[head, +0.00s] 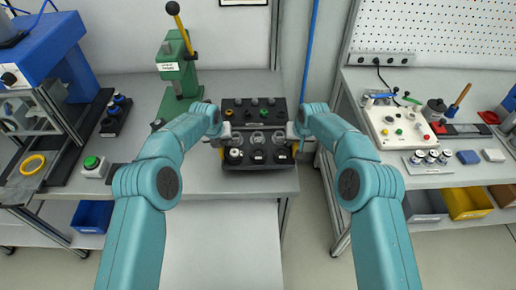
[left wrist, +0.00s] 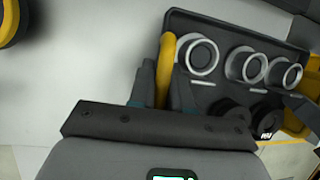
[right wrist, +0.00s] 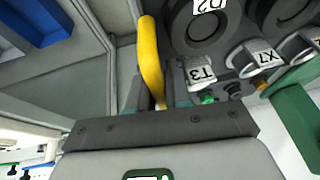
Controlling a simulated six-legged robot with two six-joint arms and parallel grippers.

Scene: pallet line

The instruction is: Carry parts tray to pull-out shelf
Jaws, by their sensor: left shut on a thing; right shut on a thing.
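The black parts tray (head: 257,168) is over the bench's right part, with rings, knobs and other parts in its compartments. It also shows in the left wrist view (left wrist: 235,28). My left gripper (head: 217,141) is shut on the tray's left yellow handle (left wrist: 166,60). My right gripper (head: 298,139) is shut on its right yellow handle (right wrist: 150,60). The tray looks about level; whether it touches the bench top I cannot tell. A pale, flat surface (head: 230,240), which looks like the pull-out shelf, lies empty below the bench's front edge, between my arms.
A blue machine (head: 45,50) is far left. A gap separates the right-hand bench (head: 420,181), which holds a panel and small parts. Bare bench lies before the tray.

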